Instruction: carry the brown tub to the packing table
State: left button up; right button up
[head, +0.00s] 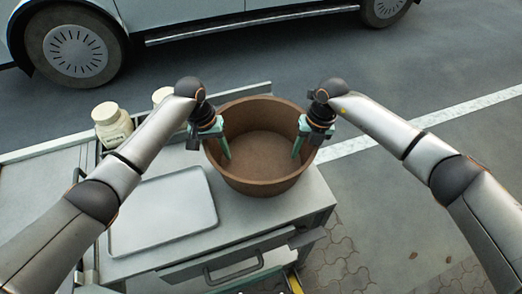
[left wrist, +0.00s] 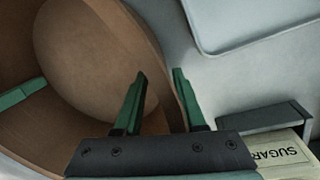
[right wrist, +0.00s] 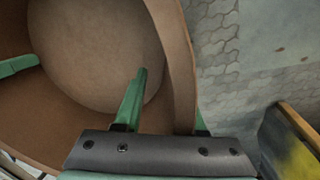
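The brown tub (head: 262,183) is a wide, round, empty vessel standing upright on a grey cabinet top (head: 165,257). My left gripper (head: 222,146) is at the tub's left rim, and my right gripper (head: 299,146) is at its right rim. In the left wrist view my left gripper (left wrist: 158,95) has one finger inside the tub and one outside, with a gap beside the wall. In the right wrist view my right gripper (right wrist: 168,105) also straddles the rim, its outer finger mostly hidden behind the wall. I cannot identify a separate packing table.
A pale tray (head: 160,212) lies left of the tub. A parked vehicle (head: 200,15) stands beyond. Open paving (head: 420,215) lies to the right.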

pick_arm(q)
jog(key=shift+f, duration=0.1)
jog(key=shift+c, duration=0.2)
pick_arm(e)
jog(key=shift+f, duration=0.15)
jog(key=shift+c, duration=0.2)
pick_arm(q)
grip_shut()
pick_arm(e)
grip_shut()
pick_arm(q)
jog(key=shift+d, duration=0.15)
pick_arm(e)
jog(key=shift+a, duration=0.2)
